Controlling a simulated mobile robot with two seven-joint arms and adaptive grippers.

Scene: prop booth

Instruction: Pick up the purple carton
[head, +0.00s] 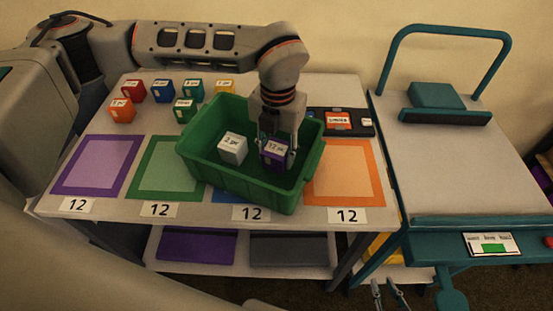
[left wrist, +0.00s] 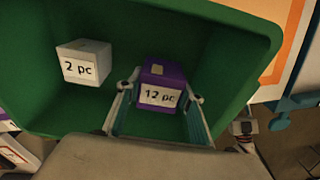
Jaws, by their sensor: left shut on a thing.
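The purple carton (head: 275,153), labelled "12 pc", is inside the green crate (head: 236,192) on the table. My left gripper (head: 277,150) reaches down into the crate from above and is shut on the purple carton. In the left wrist view, the purple carton (left wrist: 161,86) sits between the two fingers. I cannot tell whether it touches the crate floor. My right gripper (head: 388,293) shows only as fingertips at the bottom edge, apart and with nothing between them.
A white "2 pc" carton (head: 233,149) is in the crate, left of the purple one. Several small cartons stand at the table's back left. Purple (head: 70,182), green (head: 143,183) and orange (head: 373,185) mats lie along the front. A teal-framed cart (head: 450,165) stands at right.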

